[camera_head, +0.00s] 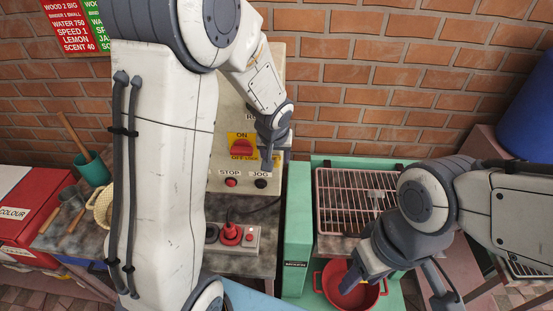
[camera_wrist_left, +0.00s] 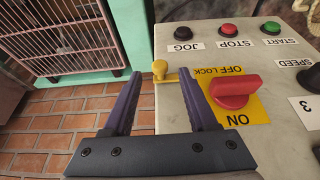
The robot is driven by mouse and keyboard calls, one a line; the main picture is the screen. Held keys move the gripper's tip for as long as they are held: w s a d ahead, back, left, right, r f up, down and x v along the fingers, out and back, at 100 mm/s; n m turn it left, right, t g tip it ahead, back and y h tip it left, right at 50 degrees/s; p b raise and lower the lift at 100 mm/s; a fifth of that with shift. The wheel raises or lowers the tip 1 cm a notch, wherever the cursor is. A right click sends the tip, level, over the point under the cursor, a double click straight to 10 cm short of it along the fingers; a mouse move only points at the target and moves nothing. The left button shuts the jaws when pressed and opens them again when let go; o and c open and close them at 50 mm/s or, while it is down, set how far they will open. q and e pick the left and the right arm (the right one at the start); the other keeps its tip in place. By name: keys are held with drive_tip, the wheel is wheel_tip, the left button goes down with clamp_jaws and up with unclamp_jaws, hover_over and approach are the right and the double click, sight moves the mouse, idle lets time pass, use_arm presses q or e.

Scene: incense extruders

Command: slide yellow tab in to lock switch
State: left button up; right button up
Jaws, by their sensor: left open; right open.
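The red rotary switch (camera_head: 241,148) sits on a yellow plate marked ON and OFF LOCK on the pale control panel; it also shows in the left wrist view (camera_wrist_left: 233,90). The yellow tab (camera_wrist_left: 160,69), with a round knob end, sticks out past the panel's edge beside the plate. My left gripper (camera_head: 271,152) is at the panel's right edge. In the left wrist view its open fingers (camera_wrist_left: 160,76) lie either side of the tab, with gaps; contact is not visible. My right gripper (camera_head: 356,284) is open and empty above a red pot.
STOP (camera_head: 231,182) and JOG (camera_head: 261,183) buttons sit below the switch. A wire rack (camera_head: 345,195) on a green frame stands to the right, with the red pot (camera_head: 328,283) in front.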

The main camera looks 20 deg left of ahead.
use_arm(q)
drive_tip(key=shift+x, duration=1.35)
clamp_jaws()
idle(0.4)
